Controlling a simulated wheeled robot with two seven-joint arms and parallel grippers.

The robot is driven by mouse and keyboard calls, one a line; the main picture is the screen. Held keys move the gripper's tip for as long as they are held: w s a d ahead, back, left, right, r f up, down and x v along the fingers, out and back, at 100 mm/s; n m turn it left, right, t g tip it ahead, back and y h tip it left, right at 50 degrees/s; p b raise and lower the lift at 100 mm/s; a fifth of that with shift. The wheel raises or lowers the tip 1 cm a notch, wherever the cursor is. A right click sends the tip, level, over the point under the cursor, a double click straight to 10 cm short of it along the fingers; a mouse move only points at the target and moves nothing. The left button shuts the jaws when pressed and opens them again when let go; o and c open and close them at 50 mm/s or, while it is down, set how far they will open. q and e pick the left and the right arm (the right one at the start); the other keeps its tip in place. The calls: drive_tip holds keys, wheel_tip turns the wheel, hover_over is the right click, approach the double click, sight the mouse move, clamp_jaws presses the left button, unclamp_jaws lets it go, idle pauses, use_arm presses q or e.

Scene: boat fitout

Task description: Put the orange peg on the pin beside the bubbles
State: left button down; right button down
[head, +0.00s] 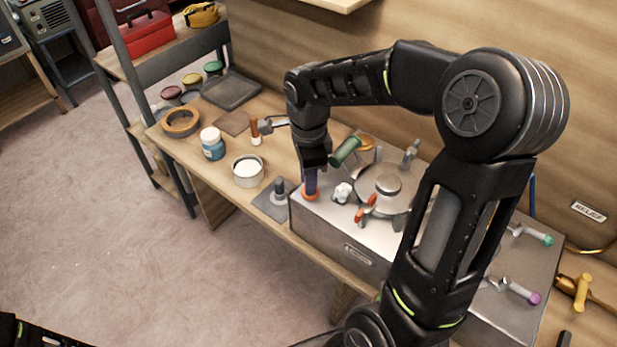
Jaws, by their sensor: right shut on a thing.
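An orange ring-like base (310,195) shows under that piece, at the box top; I cannot tell whether the two are one object. An orange-topped peg (255,130) with a pale lower part stands on the bench, left of my gripper. A dark pin (279,188) stands on a grey plate beside the box. A small white lumpy cluster (342,192) sits right of my gripper. My left gripper is out of view.
The metal box (335,237) carries a round lid (382,184), a green-handled part (344,151) and red-handled clips. A white-filled tin (247,171), a blue jar (212,143) and an orange tape roll (181,122) stand on the bench. A dark tray (230,90) lies farther back.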

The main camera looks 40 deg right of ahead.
drive_tip(key=c, duration=1.1)
unclamp_jaws()
drive_tip(key=shift+c, duration=0.2)
drive_tip(key=shift+o, duration=0.2)
drive_tip(key=o, duration=0.5)
drive_tip(key=shift+r+p, duration=3)
drive_tip(key=shift+r, duration=1.25)
